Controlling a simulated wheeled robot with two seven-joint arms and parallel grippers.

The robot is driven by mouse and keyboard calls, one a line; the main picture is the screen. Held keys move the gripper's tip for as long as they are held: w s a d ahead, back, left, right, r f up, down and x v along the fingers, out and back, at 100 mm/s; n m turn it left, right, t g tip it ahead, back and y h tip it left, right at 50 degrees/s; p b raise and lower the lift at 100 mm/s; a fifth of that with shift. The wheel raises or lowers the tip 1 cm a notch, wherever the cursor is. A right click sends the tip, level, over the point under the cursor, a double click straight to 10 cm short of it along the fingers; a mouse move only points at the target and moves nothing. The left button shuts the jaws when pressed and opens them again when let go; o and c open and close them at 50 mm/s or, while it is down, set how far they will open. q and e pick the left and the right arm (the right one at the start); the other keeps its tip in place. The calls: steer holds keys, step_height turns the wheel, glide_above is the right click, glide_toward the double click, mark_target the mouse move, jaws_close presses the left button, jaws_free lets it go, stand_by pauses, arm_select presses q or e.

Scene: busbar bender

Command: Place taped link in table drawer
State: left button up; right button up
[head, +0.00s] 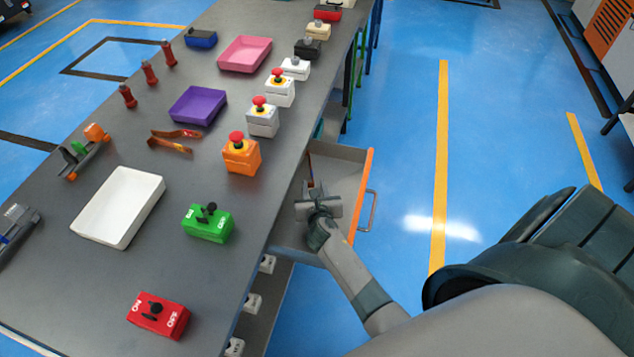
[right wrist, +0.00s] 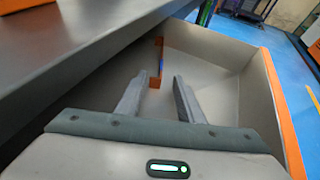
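The open table drawer (head: 342,166) has an orange front edge and sticks out from the table's right side. It also fills much of the right wrist view (right wrist: 205,50). An orange-copper link with a dark blue band (right wrist: 157,81) shows inside the drawer, near its inner side, beyond my fingertips. Whether it touches a finger is hard to tell. My right gripper (head: 316,190) is over the drawer with its two fingers apart, and a gap shows between them in the wrist view. Two more copper-coloured links (head: 172,140) lie on the table. My left gripper is not in view.
The table (head: 70,290) holds a white tray (head: 118,207), a purple tray (head: 197,105), a pink tray (head: 245,54), a green switch box (head: 208,224), a red switch box (head: 158,316) and several button boxes. The table edge overhangs the drawer's inner side.

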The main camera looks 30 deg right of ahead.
steer(key=v, duration=0.9)
steer(key=shift+s+r, duration=0.15)
steer(key=shift+a, duration=0.1)
steer(key=shift+s+r, duration=0.1)
steer(key=shift+r, duration=0.05)
